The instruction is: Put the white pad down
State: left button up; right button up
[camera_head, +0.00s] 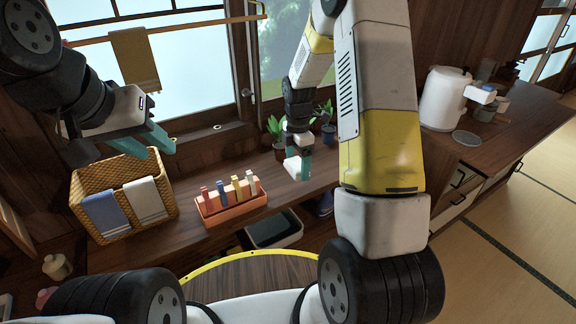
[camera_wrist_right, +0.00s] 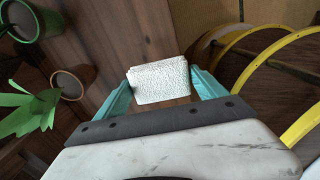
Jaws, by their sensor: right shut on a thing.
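The white pad (camera_head: 292,169) is a small textured block at the tips of my right gripper (camera_head: 300,162) in the head view. In the right wrist view the pad (camera_wrist_right: 160,82) sits between the two teal fingers of the gripper (camera_wrist_right: 162,92), which is shut on it. The pad is over the wooden counter (camera_head: 317,190). I cannot tell whether its underside touches the wood. My left gripper (camera_head: 148,145) is over the wicker basket at the left, its teal fingers apart and nothing seen between them.
An orange rack (camera_head: 232,207) with several coloured sticks stands left of the pad. Potted plants (camera_head: 280,153) stand behind it by the window. A wicker basket (camera_head: 85,187) with hanging cloths is at the left. Bare counter lies between rack and pad.

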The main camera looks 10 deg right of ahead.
aim_at(297, 187)
notch_tip(297, 187, down, 6)
jog(key=shift+f, duration=0.2)
jog(key=o, duration=1.1)
